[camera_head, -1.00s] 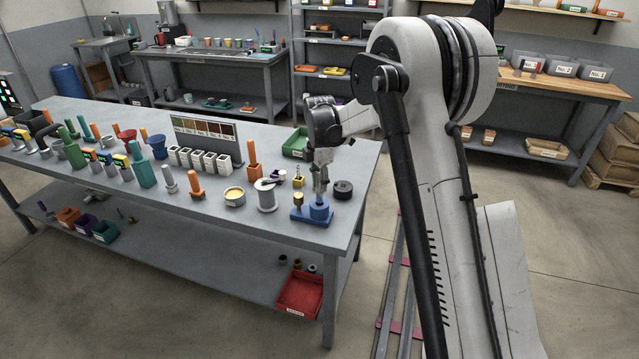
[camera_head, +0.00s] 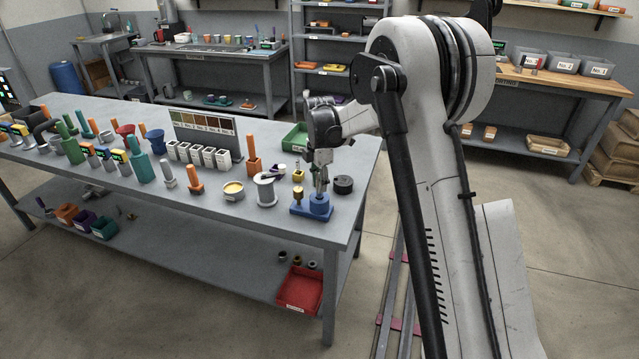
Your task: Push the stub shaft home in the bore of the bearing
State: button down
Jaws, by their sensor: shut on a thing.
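The bearing is a round blue housing (camera_head: 318,205) on a blue base plate (camera_head: 300,211) near the table's right end. My gripper (camera_head: 321,188) points straight down directly above the housing, its fingertips close to the top. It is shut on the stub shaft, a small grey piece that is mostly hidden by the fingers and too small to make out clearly. The shaft's lower end is at the bore; I cannot tell how deep it sits. A brass-coloured knobbed piece (camera_head: 298,196) stands on the left of the same base plate.
A black round puck (camera_head: 343,184) stands close on the right. A green bin (camera_head: 294,138) is behind. The table front (camera_head: 270,225) is clear.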

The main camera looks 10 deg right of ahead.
jog(key=shift+f+b, duration=1.1)
jog(key=shift+f, duration=0.45)
jog(key=c, duration=1.5)
grip_release()
jog(key=shift+r, duration=0.1)
notch_tip(320, 180, up, 12)
